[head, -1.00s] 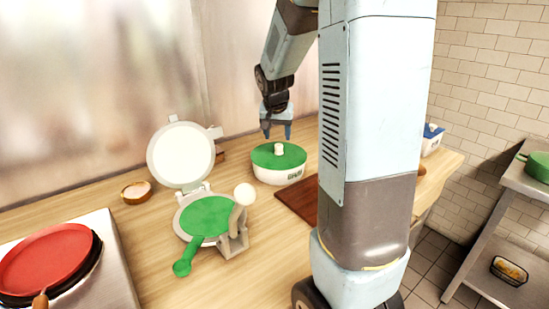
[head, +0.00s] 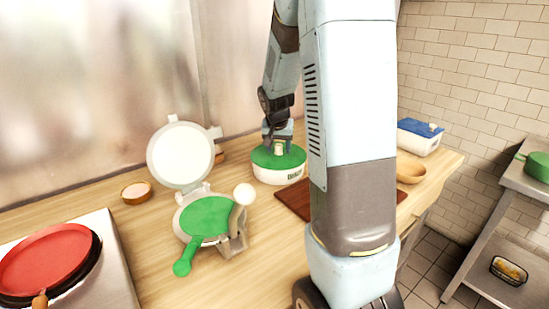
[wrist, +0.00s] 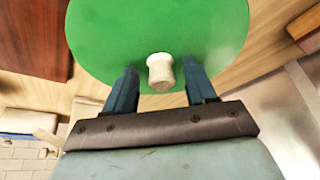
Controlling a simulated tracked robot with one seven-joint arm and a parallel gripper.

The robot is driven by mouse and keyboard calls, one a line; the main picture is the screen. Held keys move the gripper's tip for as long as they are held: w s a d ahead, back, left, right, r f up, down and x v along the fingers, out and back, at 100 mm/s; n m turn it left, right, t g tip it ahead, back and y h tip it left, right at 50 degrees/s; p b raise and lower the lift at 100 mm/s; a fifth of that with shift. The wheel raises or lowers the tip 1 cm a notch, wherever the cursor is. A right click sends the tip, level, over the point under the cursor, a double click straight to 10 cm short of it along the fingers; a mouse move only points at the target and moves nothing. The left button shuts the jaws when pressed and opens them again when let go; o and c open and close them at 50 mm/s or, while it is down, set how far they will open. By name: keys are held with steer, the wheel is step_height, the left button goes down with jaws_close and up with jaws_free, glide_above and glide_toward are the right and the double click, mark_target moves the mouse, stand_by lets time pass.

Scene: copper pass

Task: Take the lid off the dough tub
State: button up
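A white tub (head: 282,176) with dark lettering too small to read for sure stands on the wooden counter, with a green lid (head: 262,160) on it. A pale knob (head: 278,148) stands up from the lid's middle. My gripper (head: 278,145) is over the lid, pointing down. In the wrist view, its two blue fingers (wrist: 160,68) are spread on either side of the knob (wrist: 160,76), with gaps showing. The green lid (wrist: 110,35) fills much of that view. The gripper is open and holds nothing.
A press (head: 180,155) with its round plate raised stands left of the tub, a green paddle (head: 205,215) on it. A brown board (head: 293,200) lies in front of the tub. A blue-lidded container (head: 420,138) and wooden bowl (head: 410,172) are at right.

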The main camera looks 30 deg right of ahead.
jaws_close()
stand_by(0.3)
